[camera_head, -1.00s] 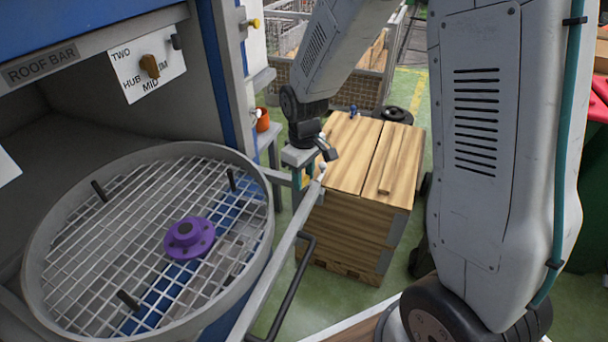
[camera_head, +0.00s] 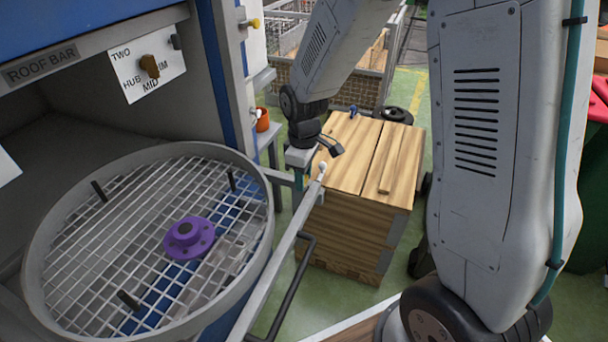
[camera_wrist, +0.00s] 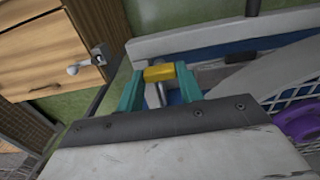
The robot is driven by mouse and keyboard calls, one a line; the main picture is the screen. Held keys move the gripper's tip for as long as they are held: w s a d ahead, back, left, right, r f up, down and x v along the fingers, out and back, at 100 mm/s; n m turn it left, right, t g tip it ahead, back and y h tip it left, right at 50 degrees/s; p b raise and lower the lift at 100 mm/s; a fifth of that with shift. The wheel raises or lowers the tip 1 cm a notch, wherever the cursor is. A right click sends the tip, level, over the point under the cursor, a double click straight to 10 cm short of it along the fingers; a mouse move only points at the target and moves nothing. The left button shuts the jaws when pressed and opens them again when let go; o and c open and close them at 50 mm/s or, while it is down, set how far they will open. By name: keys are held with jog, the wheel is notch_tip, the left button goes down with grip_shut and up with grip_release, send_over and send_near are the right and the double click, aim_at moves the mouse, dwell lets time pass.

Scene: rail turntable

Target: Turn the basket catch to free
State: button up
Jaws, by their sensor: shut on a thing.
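The basket (camera_head: 262,225) is a round grey tray with a mesh floor at the left of the head view. Its rim and mesh also show at the right of the wrist view (camera_wrist: 285,84). A yellow block (camera_wrist: 159,73), which looks like the catch handle, sits between the teal fingers of my gripper (camera_wrist: 158,80) above a silver pin (camera_wrist: 161,93). My gripper is shut on it. In the head view my gripper (camera_head: 298,178) is beside the rail at the basket's right; the yellow block is hidden there.
A purple flanged hub (camera_head: 189,238) lies on the mesh. A wooden crate (camera_head: 345,230) stands right of the rail (camera_head: 285,262).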

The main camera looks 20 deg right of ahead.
jog(key=o, duration=1)
jog(key=shift+r, duration=0.1)
notch_tip(320, 180, up, 8)
jog(key=shift+f, duration=0.15)
jog(key=shift+s+m, duration=0.35)
jog(key=shift+m, duration=0.15)
jog(key=s+d+r+m, duration=0.1)
jog(key=s+r, duration=0.3)
jog(key=s, duration=0.4)
jog(key=s+d+r+m+t, duration=0.1)
jog(key=s+r+m, duration=0.3)
jog(key=s, duration=0.4)
jog(key=s+d+r+m, duration=0.1)
jog(key=s+r+m, duration=0.2)
jog(key=s+r, duration=0.2)
jog(key=shift+s+d+r, duration=0.1)
jog(key=shift+s, duration=0.8)
jog(key=shift+s+d+r, duration=0.1)
jog(key=shift+s, duration=0.75)
